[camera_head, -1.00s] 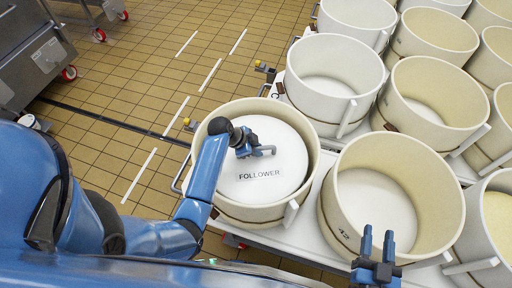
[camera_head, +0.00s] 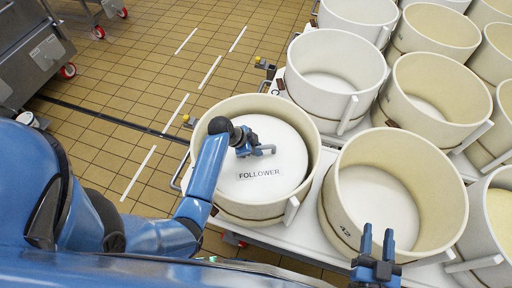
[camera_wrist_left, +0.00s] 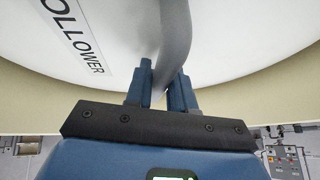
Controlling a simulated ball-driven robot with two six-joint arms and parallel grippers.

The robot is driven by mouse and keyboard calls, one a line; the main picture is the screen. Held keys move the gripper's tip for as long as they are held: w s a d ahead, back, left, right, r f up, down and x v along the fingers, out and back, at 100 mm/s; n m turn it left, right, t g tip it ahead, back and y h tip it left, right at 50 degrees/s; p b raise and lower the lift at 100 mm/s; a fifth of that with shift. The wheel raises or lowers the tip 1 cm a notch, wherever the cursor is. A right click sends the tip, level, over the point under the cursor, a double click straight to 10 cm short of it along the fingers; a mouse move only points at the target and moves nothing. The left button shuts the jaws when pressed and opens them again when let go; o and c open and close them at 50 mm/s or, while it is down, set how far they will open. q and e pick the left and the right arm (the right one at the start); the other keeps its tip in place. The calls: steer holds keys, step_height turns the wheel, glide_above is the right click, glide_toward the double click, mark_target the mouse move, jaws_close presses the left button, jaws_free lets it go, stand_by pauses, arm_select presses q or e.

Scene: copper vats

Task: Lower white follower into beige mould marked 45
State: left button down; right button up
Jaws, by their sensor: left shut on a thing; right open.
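The white follower (camera_head: 262,183), a round disc labelled FOLLOWER, lies within the rim of a beige mould (camera_head: 312,140) at the front left of the table. More inner wall shows on its right side; how deep it sits is hard to tell. No number shows on this mould. My left gripper (camera_head: 259,149) is over the disc, shut on its grey handle; the handle (camera_wrist_left: 174,40) also shows between the fingers in the left wrist view, with the white disc behind it. My right gripper (camera_head: 376,245) is open and empty, in front of the neighbouring mould.
A beige mould marked 42 (camera_head: 445,200) stands just right of the follower's mould. A white mould (camera_head: 370,75) and several more beige moulds fill the table behind and right. Tiled floor (camera_head: 150,90) is free to the left. A steel machine (camera_head: 30,60) stands at far left.

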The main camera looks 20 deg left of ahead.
arm_select(q)
steer(key=shift+w+f+b, duration=0.1)
steer(key=shift+f+b, duration=0.45)
stand_by(0.9)
